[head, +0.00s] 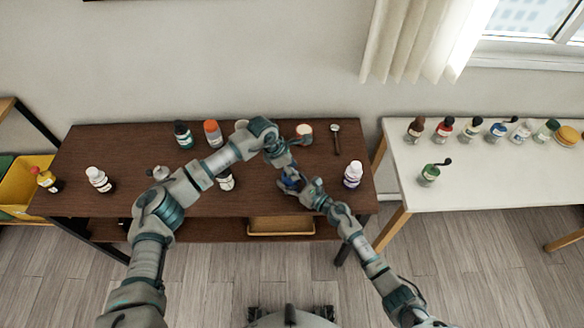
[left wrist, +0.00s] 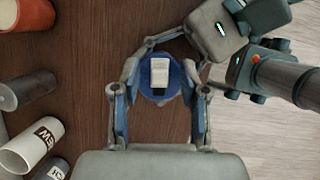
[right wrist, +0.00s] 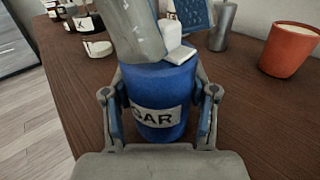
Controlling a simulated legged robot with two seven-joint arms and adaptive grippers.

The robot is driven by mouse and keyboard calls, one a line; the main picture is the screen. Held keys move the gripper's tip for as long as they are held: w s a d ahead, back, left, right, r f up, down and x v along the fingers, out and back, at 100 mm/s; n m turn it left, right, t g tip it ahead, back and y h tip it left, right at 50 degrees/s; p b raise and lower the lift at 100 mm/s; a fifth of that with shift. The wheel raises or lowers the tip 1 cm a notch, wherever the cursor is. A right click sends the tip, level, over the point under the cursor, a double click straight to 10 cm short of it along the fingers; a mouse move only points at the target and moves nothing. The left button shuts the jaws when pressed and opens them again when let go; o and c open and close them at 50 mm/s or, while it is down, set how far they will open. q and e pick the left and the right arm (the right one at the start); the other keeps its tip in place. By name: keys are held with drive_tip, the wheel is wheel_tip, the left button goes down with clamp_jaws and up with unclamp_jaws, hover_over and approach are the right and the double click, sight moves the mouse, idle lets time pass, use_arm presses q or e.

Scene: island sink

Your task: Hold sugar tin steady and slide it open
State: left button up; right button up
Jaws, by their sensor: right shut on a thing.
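The sugar tin (right wrist: 160,85) is a blue cylinder with a white label whose visible letters end in "GAR". It stands upright on the brown table. My right gripper (right wrist: 161,118) is shut on its sides. A white tab (left wrist: 161,72) sits on top of the blue lid. My left gripper (left wrist: 160,95) is above the tin with its fingers apart, one on each side of the tab and lid; clear gaps show. In the head view the tin (head: 291,183) is partly hidden by both arms.
Behind the tin on the table are an orange-brown cup (right wrist: 289,48), a grey cylinder (right wrist: 222,27) and an orange-capped container (head: 212,132). A white-capped bottle (head: 353,174) stands to the right. A white table (head: 480,185) with several bottles is further right.

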drive_tip(key=shift+f, duration=0.1)
use_arm(q)
drive_tip(key=v, duration=1.2)
drive_tip(key=shift+f, duration=0.1)
use_arm(e)
drive_tip(key=o, duration=1.3)
drive_tip(key=shift+s, duration=0.1)
